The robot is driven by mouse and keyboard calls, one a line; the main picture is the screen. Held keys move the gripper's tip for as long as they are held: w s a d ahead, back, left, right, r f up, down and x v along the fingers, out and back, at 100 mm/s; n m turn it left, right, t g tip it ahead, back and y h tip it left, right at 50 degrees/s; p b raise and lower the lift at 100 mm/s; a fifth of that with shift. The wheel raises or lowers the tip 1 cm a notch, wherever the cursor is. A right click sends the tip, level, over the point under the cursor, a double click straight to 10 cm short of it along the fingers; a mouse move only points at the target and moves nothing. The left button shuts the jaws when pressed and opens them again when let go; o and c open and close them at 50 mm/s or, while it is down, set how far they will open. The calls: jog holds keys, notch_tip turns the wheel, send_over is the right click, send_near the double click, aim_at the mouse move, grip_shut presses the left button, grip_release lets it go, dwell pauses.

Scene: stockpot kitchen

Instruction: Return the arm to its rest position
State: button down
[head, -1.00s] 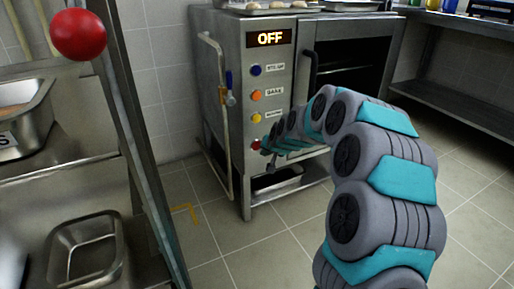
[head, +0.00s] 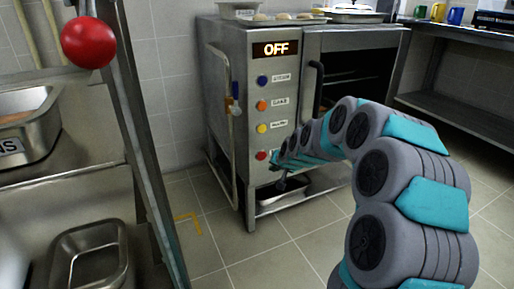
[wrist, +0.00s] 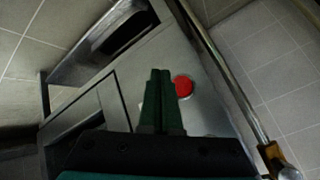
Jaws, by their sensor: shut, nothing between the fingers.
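My gripper (head: 273,166) is in front of the lower part of the oven's control panel, just right of and slightly below the red button (head: 260,155) in the head view. In the wrist view its two dark green fingers (wrist: 161,76) are together with nothing between them. The red button (wrist: 183,86) shows just right of the fingertips there. Whether the fingers touch the panel cannot be told. My arm reaches out from the lower right, bent and extended toward the oven (head: 232,120).
The oven's display (head: 275,49) reads OFF, above blue, orange and yellow buttons. A pipe (head: 228,135) runs down the oven's left side. A steel rack with a red ball (head: 88,43) and pans stands at left. A shelf table (head: 462,105) is at right. Floor between is clear.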

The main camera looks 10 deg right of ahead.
jog(key=s+a+r+n+g+p, duration=0.2)
jog(key=s+r, duration=0.2)
jog(key=s, duration=0.6)
jog(key=s+a+r+n+g+p, duration=0.1)
jog(key=s+a+r+g+p, duration=0.2)
jog(key=s, duration=0.7)
jog(key=s+d+r+n+g+h+p, duration=0.1)
jog(key=s+d+r+g, duration=0.1)
jog(key=s, duration=1.4)
jog(key=s+d+r+g+p, duration=0.2)
jog(key=s+r+g, duration=0.1)
jog(key=s, duration=1.3)
jog(key=shift+s+d+r+n+h, duration=0.15)
jog(key=shift+s+r+n+h, duration=0.15)
jog(key=shift+n+h, duration=0.1)
